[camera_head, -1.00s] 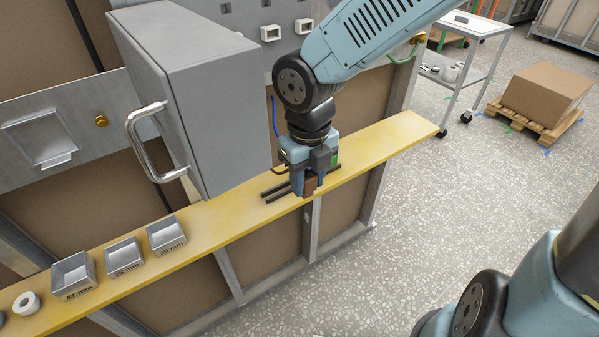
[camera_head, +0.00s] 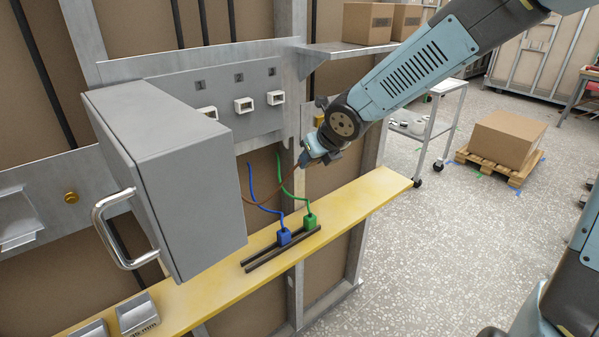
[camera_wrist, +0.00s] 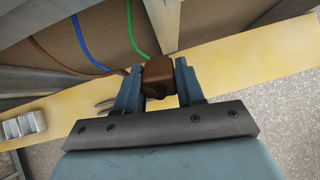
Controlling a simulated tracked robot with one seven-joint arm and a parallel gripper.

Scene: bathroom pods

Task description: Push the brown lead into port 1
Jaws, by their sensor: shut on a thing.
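My gripper (camera_head: 306,160) is raised above the yellow shelf, right of and below the port panel. In the wrist view my gripper (camera_wrist: 157,76) is shut on the brown plug (camera_wrist: 158,72) of the brown lead, the block sitting between both fingers. The brown cable (camera_wrist: 52,58) trails off to the left. In the head view the plug is mostly hidden by the gripper.
The grey box (camera_head: 165,150) with a metal handle juts out left of the ports. A blue plug (camera_head: 284,237) and a green plug (camera_head: 310,221) stand at dark rails on the yellow shelf (camera_head: 365,195), their cables rising behind. An upper shelf with cartons (camera_head: 367,22) is at the right.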

